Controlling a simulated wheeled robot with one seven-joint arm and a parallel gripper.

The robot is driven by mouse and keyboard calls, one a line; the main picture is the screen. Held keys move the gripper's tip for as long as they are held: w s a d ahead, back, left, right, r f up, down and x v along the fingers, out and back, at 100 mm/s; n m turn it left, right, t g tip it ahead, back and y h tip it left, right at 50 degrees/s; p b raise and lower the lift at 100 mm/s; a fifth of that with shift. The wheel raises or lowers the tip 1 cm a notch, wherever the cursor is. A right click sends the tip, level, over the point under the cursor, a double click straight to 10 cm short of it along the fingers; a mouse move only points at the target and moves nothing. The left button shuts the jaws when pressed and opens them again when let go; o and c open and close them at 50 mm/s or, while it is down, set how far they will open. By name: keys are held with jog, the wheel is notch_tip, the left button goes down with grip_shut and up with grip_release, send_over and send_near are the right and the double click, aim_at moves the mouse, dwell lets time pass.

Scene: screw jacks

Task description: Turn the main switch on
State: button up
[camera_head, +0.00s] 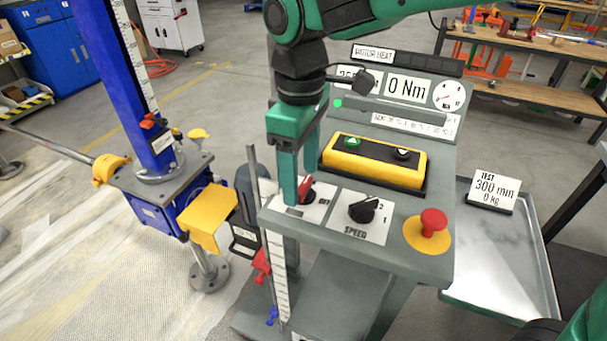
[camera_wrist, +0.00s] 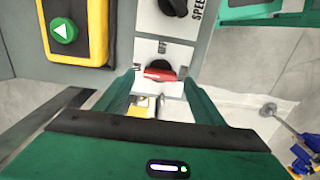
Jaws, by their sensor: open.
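The main switch (camera_head: 305,188) is a red handle on a black round base, on a white plate at the left of the grey control panel (camera_head: 405,264). It also shows in the wrist view (camera_wrist: 160,74), where its red handle lies nearly crosswise in the picture. My gripper (camera_head: 300,192) points down over the switch, its jaws open. In the wrist view my gripper (camera_wrist: 158,84) has one finger on each side of the handle, with gaps showing. In the head view a finger partly covers the switch plate. The plate's small labels are hard to read.
A black speed knob (camera_head: 363,210) sits right of the switch, then a red mushroom button (camera_head: 433,222). A yellow box (camera_head: 374,163) with green and black buttons stands behind. A blue screw jack (camera_head: 125,90) stands left. A metal tray (camera_head: 490,260) lies right.

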aim_at(302, 183)
notch_tip(302, 183, up, 10)
jog(key=shift+f, duration=0.2)
dwell(0.3)
jog(key=d+f+m, duration=0.2)
jog(key=d+m, duration=0.1)
jog(key=d, duration=0.6)
jog(key=w+d+f+m, duration=0.1)
jog(key=d+m, duration=0.3)
jog(key=d, duration=0.5)
jog(key=w+d+f+m, duration=0.1)
jog(key=d+f+m, duration=0.2)
jog(key=d, duration=0.7)
jog(key=shift+d+f+m, duration=0.1)
jog(key=shift+f+m, duration=0.3)
jog(key=shift+f, duration=0.05)
jog(key=s+d+f+m, duration=0.3)
jog(key=s+d, duration=0.2)
jog(key=s+d+f+m, duration=0.3)
jog(key=s+d, duration=0.2)
jog(key=s+d+f+m, duration=0.3)
jog(key=s+d+m, duration=0.1)
jog(key=s+d, duration=0.1)
jog(key=shift+d+f, duration=0.15)
jog(key=shift+d, duration=0.3)
